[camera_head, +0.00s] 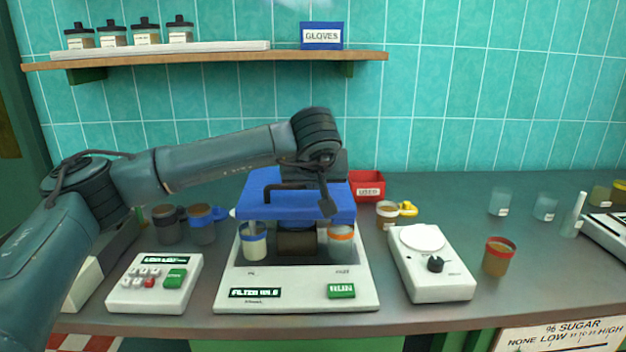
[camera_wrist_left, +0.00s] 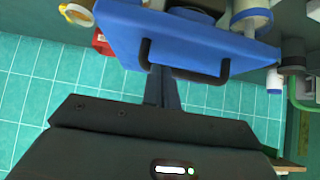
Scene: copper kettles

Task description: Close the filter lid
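The filter machine (camera_head: 296,292) stands at the front middle of the counter, with a green RUN button on its white base. Its blue lid (camera_head: 262,208) extends over the cups, with a visible gap between the lid's front edge and the base. I cannot tell whether it is fully down. The black lid handle (camera_head: 272,187) also shows in the left wrist view (camera_wrist_left: 192,74). My right gripper is not in view.
A white keypad box (camera_head: 152,284) stands left of the machine and a white scale (camera_head: 436,275) right of it. An orange-brown cup (camera_head: 497,257) stands farther right. A red bin (camera_head: 367,184) is behind. A wooden shelf (camera_head: 215,59) with jars hangs above.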

